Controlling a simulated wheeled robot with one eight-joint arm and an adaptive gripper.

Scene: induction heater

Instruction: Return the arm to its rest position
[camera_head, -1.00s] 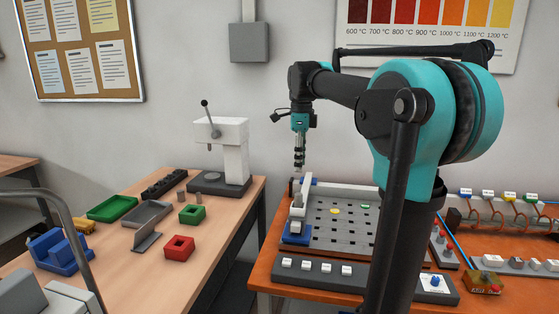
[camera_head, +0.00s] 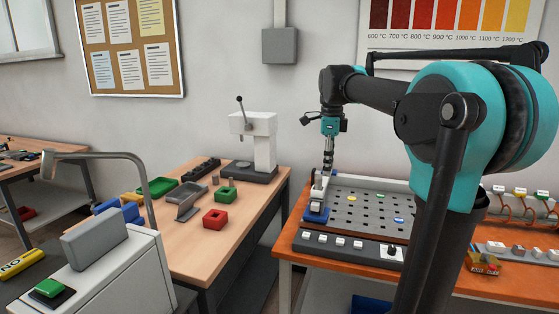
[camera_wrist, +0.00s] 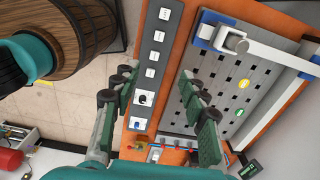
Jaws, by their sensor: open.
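My arm reaches out over the orange bench (camera_head: 300,262), bent at the elbow, with its teal and black links on the right of the head view. My gripper (camera_head: 328,165) hangs down above the left end of the perforated grey board (camera_head: 362,232). In the wrist view the two dark green fingers of my gripper (camera_wrist: 160,98) stand wide apart, with nothing between them. The board shows beyond the right finger. A white and blue post (camera_head: 317,195) stands at the board's left edge, just below the gripper; touching or apart cannot be told.
A grey strip of switches (camera_head: 345,244) runs along the board's front. A white press (camera_head: 255,140) stands on the wooden table (camera_head: 250,205) at left, with a red block (camera_head: 215,219) and green block (camera_head: 226,194). A gap separates table and bench.

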